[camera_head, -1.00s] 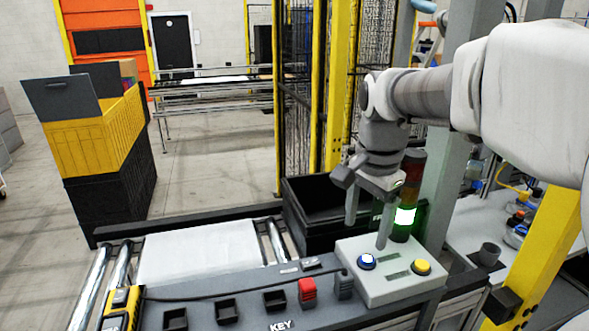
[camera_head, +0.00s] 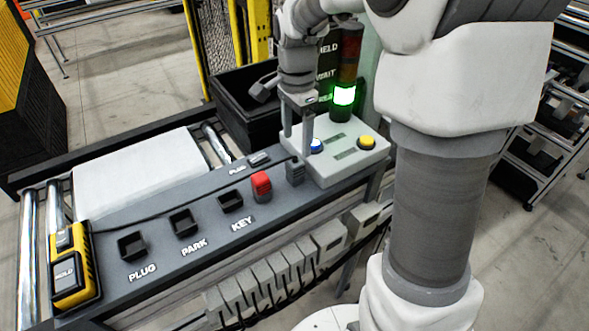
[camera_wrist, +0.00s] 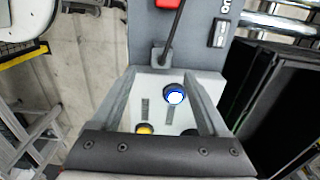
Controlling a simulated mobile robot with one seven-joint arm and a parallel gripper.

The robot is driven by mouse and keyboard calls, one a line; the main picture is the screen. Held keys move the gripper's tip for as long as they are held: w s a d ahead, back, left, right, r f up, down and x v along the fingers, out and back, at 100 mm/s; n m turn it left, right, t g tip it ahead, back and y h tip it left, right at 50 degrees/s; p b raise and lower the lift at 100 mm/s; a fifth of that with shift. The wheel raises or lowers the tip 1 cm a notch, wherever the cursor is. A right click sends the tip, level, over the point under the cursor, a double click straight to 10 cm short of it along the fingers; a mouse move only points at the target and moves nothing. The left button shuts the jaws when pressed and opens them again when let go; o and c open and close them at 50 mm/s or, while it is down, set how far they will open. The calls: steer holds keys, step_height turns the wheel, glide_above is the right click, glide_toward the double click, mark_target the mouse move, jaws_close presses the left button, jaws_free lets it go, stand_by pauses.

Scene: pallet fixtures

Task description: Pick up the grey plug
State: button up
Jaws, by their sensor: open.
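The grey plug (camera_head: 295,172) stands upright on the dark fixture panel, beside the red key block, with a black cable running off to the left. My gripper (camera_head: 296,142) is open and points down, its fingers close behind and above the plug in the head view. I cannot tell whether they touch it. In the wrist view the plug (camera_wrist: 160,56) lies just beyond the fingertips, roughly between the two fingers, with its cable rising from it. Nothing is held between the fingers.
A white button box (camera_head: 345,165) with blue and yellow buttons sits right of the plug. The red block (camera_head: 261,185) is close on its left. Empty sockets labelled PLUG (camera_head: 133,246), PARK (camera_head: 183,223) and KEY (camera_head: 231,202) line the panel. A lit green signal tower (camera_head: 344,96) stands behind.

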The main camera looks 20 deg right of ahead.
mark_target(295, 161)
step_height(295, 161, down, 8)
steer(key=shift+w+a+r, duration=0.1)
steer(key=shift+a+r, duration=0.05)
stand_by(0.3)
jaws_close()
